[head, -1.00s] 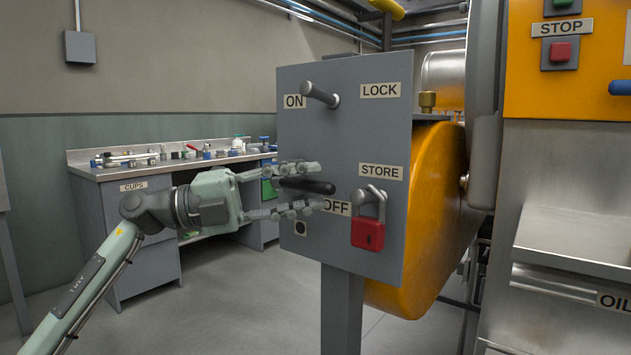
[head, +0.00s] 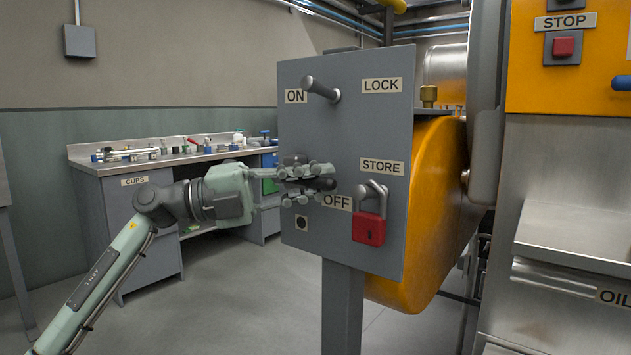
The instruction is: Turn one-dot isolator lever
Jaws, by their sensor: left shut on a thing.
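The grey isolator panel (head: 345,130) stands upright on a post. A black lever handle (head: 326,184) sticks out at its lower left, just above the OFF label (head: 337,201). My right gripper is not in view.
A red padlock (head: 369,229) hangs on a hook under the STORE label (head: 382,167). An orange drum (head: 437,200) is close behind the panel. A cluttered bench (head: 150,190) stands back left; the floor between is clear.

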